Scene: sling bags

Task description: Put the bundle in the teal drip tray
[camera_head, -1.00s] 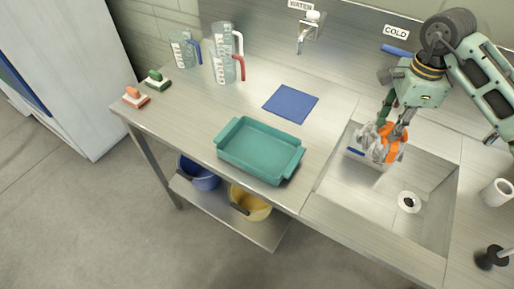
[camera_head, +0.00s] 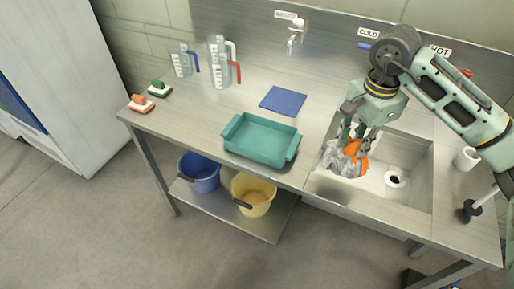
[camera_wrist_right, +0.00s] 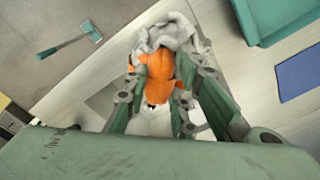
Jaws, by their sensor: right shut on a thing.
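The bundle (camera_head: 342,160) is a crumpled grey-white and orange sling. My right gripper (camera_head: 354,138) is shut on it, at the left end of the sink. In the right wrist view the bundle (camera_wrist_right: 158,72) shows between the fingers of the right gripper (camera_wrist_right: 160,100). I cannot tell whether the bundle touches the sink. The teal drip tray (camera_head: 262,150) is on the counter left of the sink and looks empty. A corner of the tray (camera_wrist_right: 268,18) shows at the top right of the right wrist view. My left gripper is not in view.
A blue cloth (camera_head: 284,100) lies behind the tray. The sink (camera_head: 405,200) has a drain. A white cup (camera_head: 466,158) stands right of it. Blue (camera_head: 203,178) and yellow (camera_head: 252,198) buckets sit on the lower shelf.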

